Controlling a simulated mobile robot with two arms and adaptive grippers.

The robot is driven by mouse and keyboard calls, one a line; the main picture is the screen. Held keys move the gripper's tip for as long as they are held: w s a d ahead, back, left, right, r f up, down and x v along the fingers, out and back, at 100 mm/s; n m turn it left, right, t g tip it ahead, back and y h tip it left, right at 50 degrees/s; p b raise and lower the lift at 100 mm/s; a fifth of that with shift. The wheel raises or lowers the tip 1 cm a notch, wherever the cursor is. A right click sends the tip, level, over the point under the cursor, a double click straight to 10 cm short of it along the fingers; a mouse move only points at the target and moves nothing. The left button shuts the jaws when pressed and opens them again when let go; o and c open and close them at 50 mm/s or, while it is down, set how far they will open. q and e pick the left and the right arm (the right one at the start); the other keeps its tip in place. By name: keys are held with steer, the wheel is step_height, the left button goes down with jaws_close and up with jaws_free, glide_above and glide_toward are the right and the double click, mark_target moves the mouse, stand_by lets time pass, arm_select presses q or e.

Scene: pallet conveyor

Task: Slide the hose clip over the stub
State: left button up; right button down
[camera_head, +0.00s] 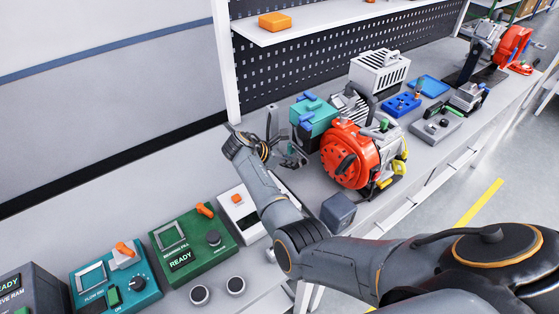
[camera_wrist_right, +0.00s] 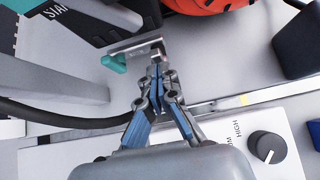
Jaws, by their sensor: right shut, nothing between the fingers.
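My right gripper (camera_head: 288,156) is shut and empty beside the teal-and-orange engine unit (camera_head: 350,155). In the right wrist view its blue-grey fingertips (camera_wrist_right: 155,74) are together, just below a small metal bracket with a teal end (camera_wrist_right: 114,63). I cannot tell whether they touch it. A black hose (camera_wrist_right: 60,119) runs in from the left and passes behind the gripper. I cannot make out the hose clip or the stub with certainty in either view. My left gripper is not in view.
A dark grey block (camera_head: 338,212) stands in front of the engine. Teal (camera_head: 140,300) and green (camera_head: 218,258) control boxes and a white knob box (camera_head: 237,210) line the bench. Blue trays and a white vented box (camera_head: 380,73) stand to the right and behind.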

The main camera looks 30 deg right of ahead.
mark_target(300, 157)
steer(key=shift+d, duration=0.35)
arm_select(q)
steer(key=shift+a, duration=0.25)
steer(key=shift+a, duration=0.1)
arm_select(e)
steer(key=d, duration=0.1)
steer(key=d+p, duration=0.1)
steer(key=shift+w+d+r, duration=0.1)
steer(key=shift+d+r, duration=0.1)
steer(key=shift+d, duration=0.1)
steer(key=shift+f, duration=0.15)
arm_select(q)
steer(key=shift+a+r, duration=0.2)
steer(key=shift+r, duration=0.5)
